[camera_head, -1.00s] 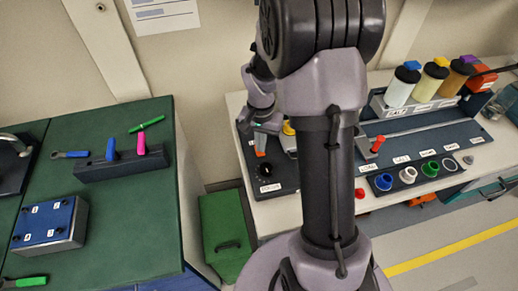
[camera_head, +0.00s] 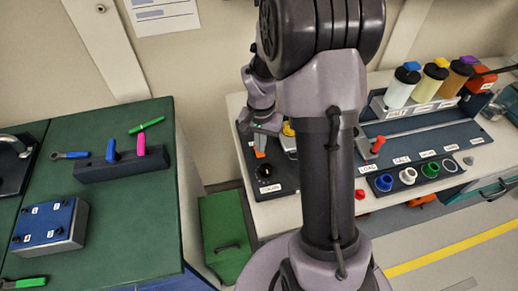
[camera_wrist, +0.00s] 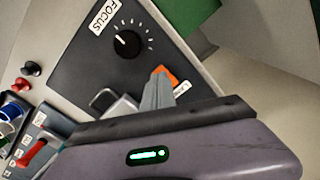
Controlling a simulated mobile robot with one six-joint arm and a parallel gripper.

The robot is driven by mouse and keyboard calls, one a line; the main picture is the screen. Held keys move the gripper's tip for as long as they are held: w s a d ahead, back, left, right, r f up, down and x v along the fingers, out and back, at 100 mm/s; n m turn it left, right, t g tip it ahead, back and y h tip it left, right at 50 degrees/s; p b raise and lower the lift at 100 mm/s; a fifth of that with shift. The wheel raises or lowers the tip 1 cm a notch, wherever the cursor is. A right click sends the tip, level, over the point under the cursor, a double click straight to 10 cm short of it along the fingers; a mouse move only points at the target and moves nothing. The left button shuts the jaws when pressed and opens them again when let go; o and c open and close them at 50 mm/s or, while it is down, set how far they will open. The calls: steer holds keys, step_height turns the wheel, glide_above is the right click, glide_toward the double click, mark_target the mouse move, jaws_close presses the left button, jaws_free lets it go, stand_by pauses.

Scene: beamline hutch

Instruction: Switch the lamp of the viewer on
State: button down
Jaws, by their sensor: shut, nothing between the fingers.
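The viewer's dark control panel (camera_head: 262,177) is on the right bench, partly behind my arm. In the wrist view the panel (camera_wrist: 75,60) carries a black FOCUS knob (camera_wrist: 127,43) and an orange lamp switch (camera_wrist: 168,76). A white label (camera_wrist: 184,88) beside the switch is partly covered. My gripper (camera_wrist: 157,88) is shut and empty, its fingertips right at the orange switch and hiding part of it. I cannot tell whether they touch. In the head view my gripper (camera_head: 262,140) is just above the switch (camera_head: 260,154). Whether the lamp is lit does not show.
A grey part (camera_wrist: 120,108) of the viewer stands close beside my fingers. A rack with several capped bottles (camera_head: 400,88) and a row of coloured sockets (camera_head: 408,174) lie to the right. A green bench (camera_head: 110,220) is at left, with a green bin (camera_head: 225,230) between.

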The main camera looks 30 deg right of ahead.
steer(key=shift+f+b, duration=0.85)
steer(key=shift+f, duration=0.15)
stand_by(0.9)
steer(key=shift+r, duration=0.1)
step_height(320, 180, up, 7)
steer(key=p, duration=0.5)
steer(key=shift+p, duration=0.35)
